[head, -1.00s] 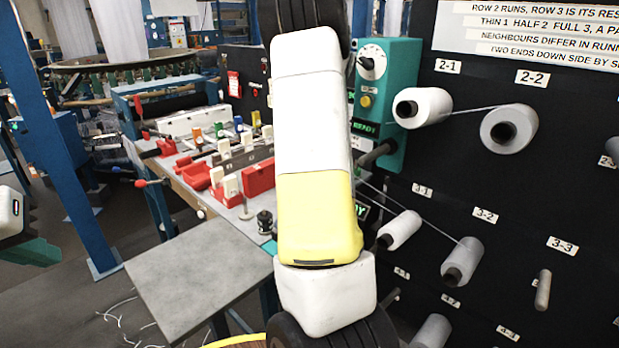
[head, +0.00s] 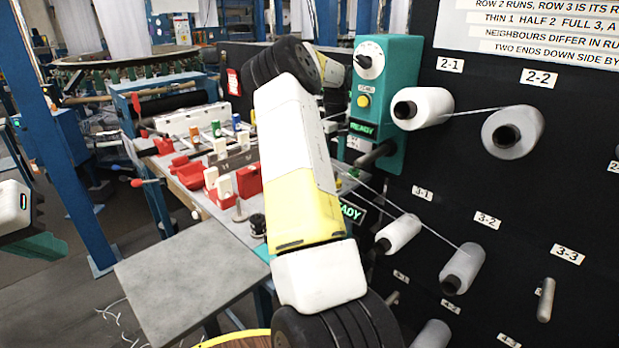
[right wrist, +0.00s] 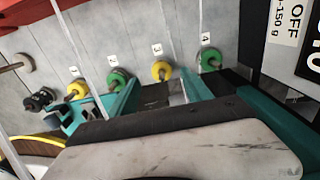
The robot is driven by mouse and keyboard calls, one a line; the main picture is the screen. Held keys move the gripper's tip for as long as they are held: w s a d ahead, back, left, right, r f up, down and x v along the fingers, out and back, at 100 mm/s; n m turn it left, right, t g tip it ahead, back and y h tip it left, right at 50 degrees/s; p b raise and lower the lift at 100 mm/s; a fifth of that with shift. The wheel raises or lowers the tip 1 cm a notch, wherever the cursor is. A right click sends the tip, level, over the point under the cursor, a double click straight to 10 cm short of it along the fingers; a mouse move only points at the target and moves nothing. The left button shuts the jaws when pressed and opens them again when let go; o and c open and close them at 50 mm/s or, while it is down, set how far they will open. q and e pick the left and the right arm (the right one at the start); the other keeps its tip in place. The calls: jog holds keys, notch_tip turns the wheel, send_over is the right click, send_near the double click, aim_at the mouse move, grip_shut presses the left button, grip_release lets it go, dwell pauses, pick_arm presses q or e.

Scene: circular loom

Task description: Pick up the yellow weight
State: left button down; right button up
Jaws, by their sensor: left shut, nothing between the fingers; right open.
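In the right wrist view, two yellow round weights hang on or stand against a grey panel: one (right wrist: 161,71) by label 3, the other (right wrist: 77,88) by label 1. Green weights (right wrist: 210,59) are by labels 2 and 4. My right gripper (right wrist: 160,92) is open, its teal fingers apart below the row. The yellow weight by label 3 shows between and beyond them; I cannot tell the distance. No contact shows. In the head view, my left gripper (head: 32,246) is shut and empty at the left edge, far from the weights.
A black board with thread spools (head: 422,108) is on the right in the head view. A teal control box (head: 385,95) shows READY. A grey table (head: 190,275) is bare. A workbench with red holders (head: 248,180) stands behind it. My right arm hides the middle.

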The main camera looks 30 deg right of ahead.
notch_tip(320, 180, down, 7)
jog(key=shift+w+f, duration=0.1)
grip_shut()
dwell(0.4)
